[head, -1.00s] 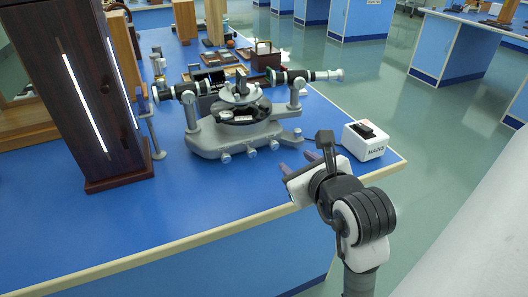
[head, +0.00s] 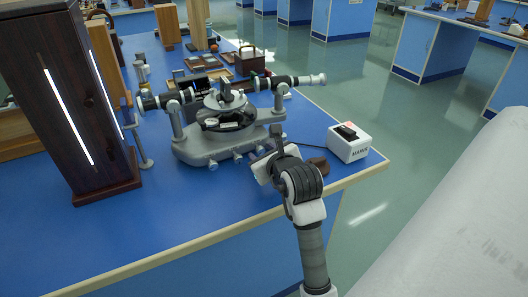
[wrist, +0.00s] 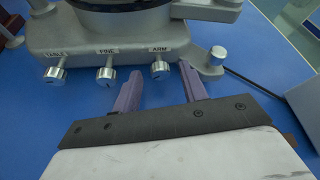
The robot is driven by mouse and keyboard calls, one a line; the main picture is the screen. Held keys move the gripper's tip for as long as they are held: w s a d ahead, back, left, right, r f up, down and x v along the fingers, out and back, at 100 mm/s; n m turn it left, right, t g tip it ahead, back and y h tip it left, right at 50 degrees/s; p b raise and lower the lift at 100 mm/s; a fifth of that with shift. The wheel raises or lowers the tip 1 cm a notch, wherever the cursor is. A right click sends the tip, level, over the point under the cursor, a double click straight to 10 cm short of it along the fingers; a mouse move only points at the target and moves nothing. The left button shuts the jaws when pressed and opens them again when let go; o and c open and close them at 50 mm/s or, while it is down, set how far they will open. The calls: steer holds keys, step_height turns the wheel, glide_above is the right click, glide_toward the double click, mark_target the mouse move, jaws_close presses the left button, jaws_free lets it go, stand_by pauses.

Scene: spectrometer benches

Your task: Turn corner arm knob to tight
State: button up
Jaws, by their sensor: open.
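The grey spectrometer (head: 200,150) stands on the blue bench. In the wrist view its front edge carries silver knobs under the labels TABLE (wrist: 55,74), FINE (wrist: 106,75) and ARM (wrist: 160,69). Another silver knob (wrist: 217,54) stands on the foot at the right corner, without a readable label. My gripper (wrist: 162,88) is open and empty, with purple fingers pointing at the base. The ARM knob lies just beyond the gap between the fingertips; the right fingertip is close to the corner knob. In the head view my gripper (head: 264,164) partly hides the base's right front.
A white MAINS box (head: 348,145) stands right of the spectrometer, near the bench corner, with a cable to it. A dark wooden cabinet (head: 65,100) with lit slits is at left. Small wooden items sit behind. The blue bench front is clear.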

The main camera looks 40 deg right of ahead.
steer(key=shift+c, duration=0.4)
jaws_close()
steer(key=shift+m, duration=0.3)
steer(key=shift+d+r+m+t+y+p, duration=0.15)
steer(key=shift+m+t+y+p, duration=0.15)
steer(key=shift+m+y+p, duration=0.35)
steer(key=shift+d+m+y+p, duration=0.1)
steer(key=shift+m+y+p, duration=0.25)
steer(key=shift+m+y, duration=0.45)
steer(key=shift+m, duration=0.25)
steer(key=shift+o, duration=0.4)
jaws_free()
